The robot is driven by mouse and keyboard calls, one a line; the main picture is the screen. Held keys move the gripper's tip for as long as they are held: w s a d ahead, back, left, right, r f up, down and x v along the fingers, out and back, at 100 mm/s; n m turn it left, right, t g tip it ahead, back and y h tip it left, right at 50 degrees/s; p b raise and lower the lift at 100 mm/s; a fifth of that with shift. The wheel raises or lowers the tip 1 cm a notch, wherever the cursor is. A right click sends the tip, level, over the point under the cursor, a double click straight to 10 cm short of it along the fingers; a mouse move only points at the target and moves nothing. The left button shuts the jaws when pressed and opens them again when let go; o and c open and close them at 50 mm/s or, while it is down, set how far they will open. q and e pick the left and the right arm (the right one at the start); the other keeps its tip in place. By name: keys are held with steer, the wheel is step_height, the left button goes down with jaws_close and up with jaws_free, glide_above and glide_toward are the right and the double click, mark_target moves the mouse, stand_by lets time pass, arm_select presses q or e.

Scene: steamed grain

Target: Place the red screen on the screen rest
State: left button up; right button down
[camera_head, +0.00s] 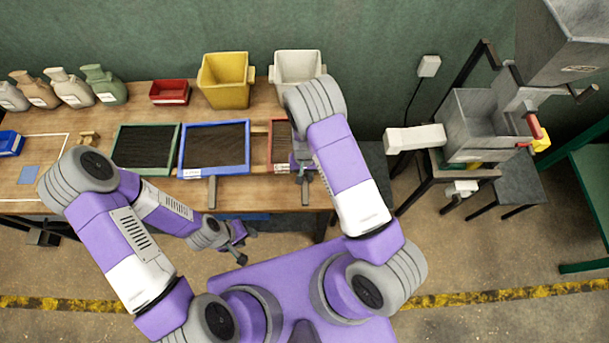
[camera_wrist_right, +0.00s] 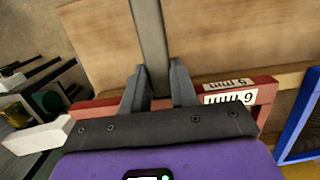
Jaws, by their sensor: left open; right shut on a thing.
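The red screen (camera_head: 271,148) lies at the right end of the workbench, beside the blue screen (camera_head: 214,123), mostly hidden by my right arm. In the right wrist view, its red frame (camera_wrist_right: 262,90) carries 6 mm labels. My right gripper (camera_head: 304,170) is shut on its grey handle; the fingers (camera_wrist_right: 158,85) close around that bar in the wrist view. Wooden rails (camera_head: 259,130) show between the red and blue screens; I cannot tell whether they belong to the screen rest. My left gripper (camera_head: 246,245) is open and empty, in front of the bench.
A green screen (camera_head: 150,174) lies left of the blue one. A yellow bin (camera_head: 226,80), white bin (camera_head: 297,64) and small red tray (camera_head: 169,92) stand behind. Several sacks (camera_head: 104,84) line the back left. A grey hopper machine (camera_head: 477,122) stands right of the bench.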

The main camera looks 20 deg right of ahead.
steer(key=shift+w+f, duration=0.1)
steer(key=shift+f, duration=0.45)
steer(key=shift+f, duration=0.15)
steer(key=c, duration=0.9)
jaws_free()
steer(key=shift+r, duration=0.2)
